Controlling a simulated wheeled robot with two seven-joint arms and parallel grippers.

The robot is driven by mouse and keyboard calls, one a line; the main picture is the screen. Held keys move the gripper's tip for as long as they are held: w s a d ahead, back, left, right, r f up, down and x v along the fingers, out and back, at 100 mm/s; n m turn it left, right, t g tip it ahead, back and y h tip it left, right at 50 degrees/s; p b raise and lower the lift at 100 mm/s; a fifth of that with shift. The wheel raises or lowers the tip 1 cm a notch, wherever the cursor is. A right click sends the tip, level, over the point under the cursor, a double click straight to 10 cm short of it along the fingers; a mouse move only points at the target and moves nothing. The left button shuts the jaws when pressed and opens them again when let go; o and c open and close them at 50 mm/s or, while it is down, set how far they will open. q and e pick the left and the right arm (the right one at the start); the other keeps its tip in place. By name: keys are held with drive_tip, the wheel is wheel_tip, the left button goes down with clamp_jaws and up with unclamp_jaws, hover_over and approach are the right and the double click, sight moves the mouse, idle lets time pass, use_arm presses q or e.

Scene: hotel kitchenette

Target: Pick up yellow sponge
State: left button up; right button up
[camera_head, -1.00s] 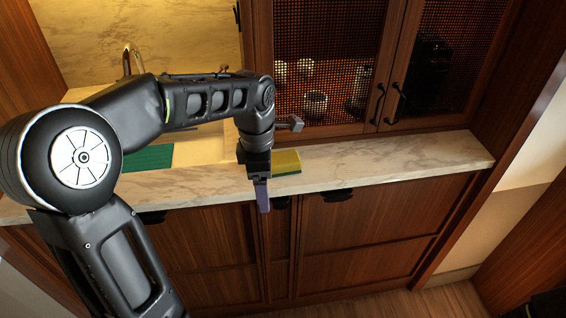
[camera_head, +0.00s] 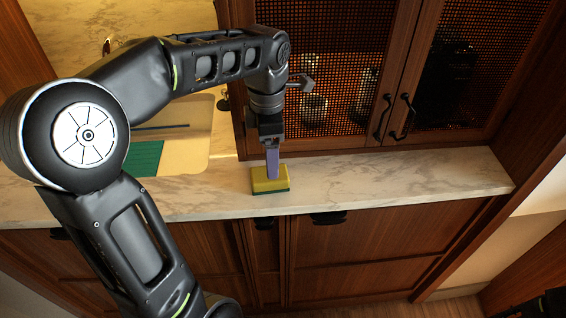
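The yellow sponge (camera_head: 261,184) with a green underside lies flat on the marble counter, near its front edge and left of the middle. My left gripper (camera_head: 272,176) points down directly over it, with its purplish fingers overlapping the sponge's top in the picture. The fingers line up as one bar, so I cannot tell the gap between them or whether they touch the sponge. A dark part, probably of my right arm, shows at the bottom right corner; its fingers cannot be made out.
The marble counter (camera_head: 420,180) is clear to the right of the sponge. A cabinet with mesh doors (camera_head: 320,60) stands close behind the gripper. A green flat item (camera_head: 145,158) lies to the left by the sink area, partly behind my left arm.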

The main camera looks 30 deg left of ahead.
sight(261, 185)
use_arm(q)
drive_tip(key=shift+w, duration=0.1)
drive_tip(key=shift+s+r, duration=0.15)
drive_tip(key=shift+s, duration=0.25)
drive_tip(key=shift+w+f, duration=0.15)
drive_tip(key=shift+f, duration=1.2)
drive_tip(key=shift+a+f+p, duration=0.1)
drive_tip(key=shift+f+p, duration=0.8)
drive_tip(key=shift+f, duration=1.7)
drive_tip(key=c, duration=1.4)
drive_tip(key=shift+r, duration=0.15)
drive_tip(key=shift+c, duration=0.2)
